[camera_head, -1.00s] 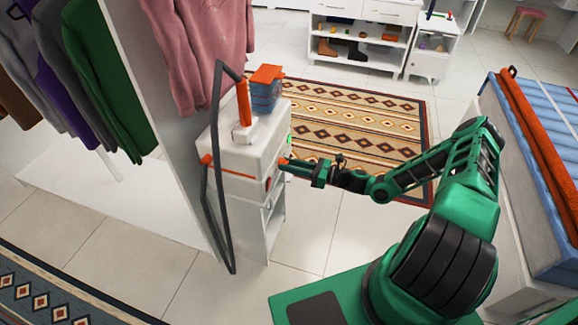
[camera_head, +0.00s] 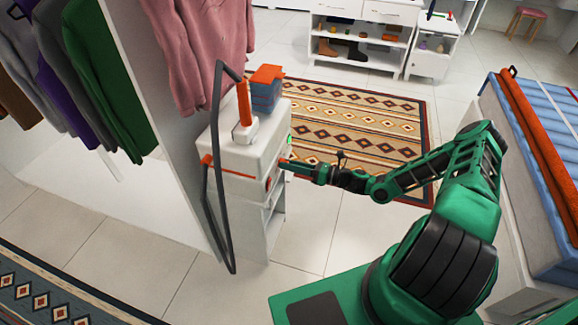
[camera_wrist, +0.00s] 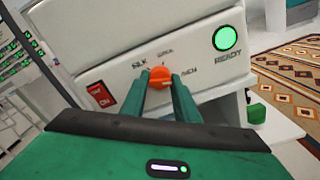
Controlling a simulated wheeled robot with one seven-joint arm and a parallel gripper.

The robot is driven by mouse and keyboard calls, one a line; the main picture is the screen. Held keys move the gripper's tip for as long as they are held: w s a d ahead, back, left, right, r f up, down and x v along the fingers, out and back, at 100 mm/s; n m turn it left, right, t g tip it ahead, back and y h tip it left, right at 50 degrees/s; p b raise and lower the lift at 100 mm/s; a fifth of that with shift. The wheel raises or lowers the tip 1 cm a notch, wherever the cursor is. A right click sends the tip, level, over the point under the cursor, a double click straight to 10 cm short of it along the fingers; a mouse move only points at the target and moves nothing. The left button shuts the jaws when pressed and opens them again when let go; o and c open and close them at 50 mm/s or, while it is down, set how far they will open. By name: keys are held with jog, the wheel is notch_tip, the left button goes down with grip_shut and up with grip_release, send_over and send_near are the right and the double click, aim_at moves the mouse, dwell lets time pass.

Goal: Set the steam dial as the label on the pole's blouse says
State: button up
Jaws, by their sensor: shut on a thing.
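The orange steam dial (camera_wrist: 159,77) sits on the white steamer's front panel, between the lettering "SILK" at its left, a blurred word above it and one ending like "NEN" at its right. A pale mark shows on the dial, but I cannot tell exactly where it points. My gripper (camera_wrist: 162,86) is shut on the dial, one green finger on either side. In the head view my gripper (camera_head: 285,163) reaches the front of the steamer (camera_head: 245,158). A pink blouse (camera_head: 203,50) hangs above and behind the steamer; no label on it is readable.
Floor is clear in front.

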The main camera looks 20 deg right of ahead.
jog(key=o, duration=1.1)
jog(key=shift+w+d, duration=0.2)
jog(key=shift+c, duration=0.2)
jog(key=shift+a, duration=0.1)
jog(key=shift+s, duration=0.1)
jog(key=v, duration=1)
jog(key=shift+s+d, duration=0.2)
jog(key=shift+d, duration=0.15)
